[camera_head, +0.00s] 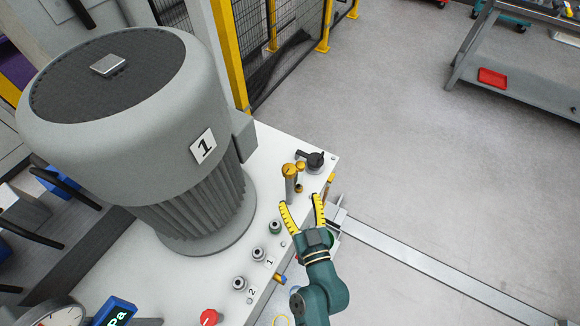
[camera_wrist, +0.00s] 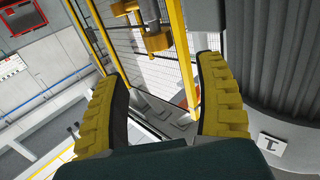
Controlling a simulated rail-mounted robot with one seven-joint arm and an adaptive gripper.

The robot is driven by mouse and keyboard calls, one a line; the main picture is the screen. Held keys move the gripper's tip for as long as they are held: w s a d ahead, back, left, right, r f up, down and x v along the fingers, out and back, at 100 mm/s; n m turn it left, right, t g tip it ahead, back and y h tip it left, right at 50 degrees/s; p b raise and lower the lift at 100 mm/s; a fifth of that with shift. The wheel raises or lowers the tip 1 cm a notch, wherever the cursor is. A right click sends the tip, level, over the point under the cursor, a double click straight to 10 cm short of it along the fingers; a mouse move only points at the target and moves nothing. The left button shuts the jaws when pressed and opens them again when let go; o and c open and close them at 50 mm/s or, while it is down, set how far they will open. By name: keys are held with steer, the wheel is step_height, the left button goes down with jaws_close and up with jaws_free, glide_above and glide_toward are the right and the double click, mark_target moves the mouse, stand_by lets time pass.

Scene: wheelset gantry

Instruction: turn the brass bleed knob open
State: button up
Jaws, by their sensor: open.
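The brass bleed knob (camera_head: 289,170) appears to be the brass top of a short upright grey post on the white bench top. Smaller brass parts stand close to its right. My gripper (camera_head: 302,205) has yellow ridged fingers and is spread open just in front of the post, with nothing visible between them. In the wrist view, a brass-coloured fitting (camera_wrist: 156,40) shows beyond and between the open fingertips (camera_wrist: 160,72), near the top. I cannot tell for certain whether it is the knob. No finger clearly touches it.
A large grey motor (camera_head: 160,130) marked 1 stands left of my gripper. A black handle (camera_head: 314,159) sits right behind the post. Several round fittings and a red knob (camera_head: 208,317) line the bench front. Yellow-posted fencing (camera_head: 230,50) stands behind; floor at right is open.

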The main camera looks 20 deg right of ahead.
mark_target(291, 176)
steer(key=w, duration=0.3)
steer(key=w+d, duration=0.1)
steer(key=w, duration=0.6)
steer(key=shift+w+d, duration=0.3)
steer(key=shift+d, duration=0.1)
steer(key=c, duration=1.2)
